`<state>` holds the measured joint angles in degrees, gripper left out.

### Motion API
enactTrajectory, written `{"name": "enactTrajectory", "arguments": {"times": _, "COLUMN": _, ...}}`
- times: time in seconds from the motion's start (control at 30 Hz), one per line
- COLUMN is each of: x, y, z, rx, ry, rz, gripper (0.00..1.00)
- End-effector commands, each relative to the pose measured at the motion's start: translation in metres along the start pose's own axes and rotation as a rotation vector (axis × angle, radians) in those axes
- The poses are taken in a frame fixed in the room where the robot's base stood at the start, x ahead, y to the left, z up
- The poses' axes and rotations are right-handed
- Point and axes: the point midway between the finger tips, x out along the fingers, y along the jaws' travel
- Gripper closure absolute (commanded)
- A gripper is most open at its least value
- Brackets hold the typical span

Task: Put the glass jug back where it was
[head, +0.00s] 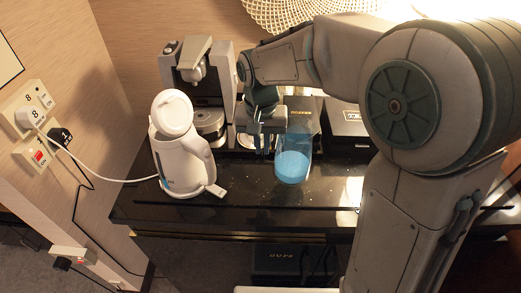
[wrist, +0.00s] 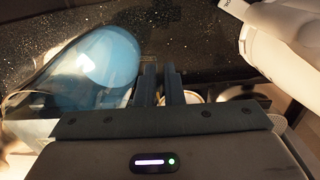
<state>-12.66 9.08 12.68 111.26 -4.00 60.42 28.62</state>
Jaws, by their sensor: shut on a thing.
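The glass jug (head: 293,163) is clear, with blue at its lower end, and shows near the middle of the black counter. My gripper (head: 264,143) is at its left side, in front of the coffee machine, and is shut on the jug. In the wrist view, the jug (wrist: 98,68) lies left of my gripper (wrist: 161,80), whose two dark fingers are close together. The part of the jug between the fingers is hidden. I cannot tell whether the jug's base touches the counter.
A white kettle (head: 180,150) stands left of the jug, its cord running to the wall socket (head: 31,119). A coffee machine (head: 204,85) stands behind. A black box (head: 348,118) is at the right. The counter's front strip (head: 240,210) is clear.

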Motion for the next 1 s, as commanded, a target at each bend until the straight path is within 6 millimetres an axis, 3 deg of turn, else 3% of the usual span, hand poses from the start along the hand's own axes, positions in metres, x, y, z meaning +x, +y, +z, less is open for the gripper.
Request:
{"name": "enactTrajectory", "arguments": {"times": 0.23, "x": 0.009, "y": -0.004, "z": -0.008, "rx": 0.001, "ry": 0.0, "rz": 0.0, "gripper": 1.0}}
{"name": "enactTrajectory", "arguments": {"times": 0.5, "x": 0.042, "y": -0.004, "z": -0.007, "rx": 0.0, "ry": -0.001, "rz": 0.001, "gripper": 1.0}}
{"name": "enactTrajectory", "arguments": {"times": 0.93, "x": 0.049, "y": -0.005, "z": -0.007, "rx": 0.0, "ry": 0.001, "rz": 0.0, "gripper": 1.0}}
{"name": "enactTrajectory", "arguments": {"times": 1.0, "x": 0.048, "y": -0.005, "z": -0.007, "rx": 0.001, "ry": 0.0, "rz": 0.0, "gripper": 0.73}}
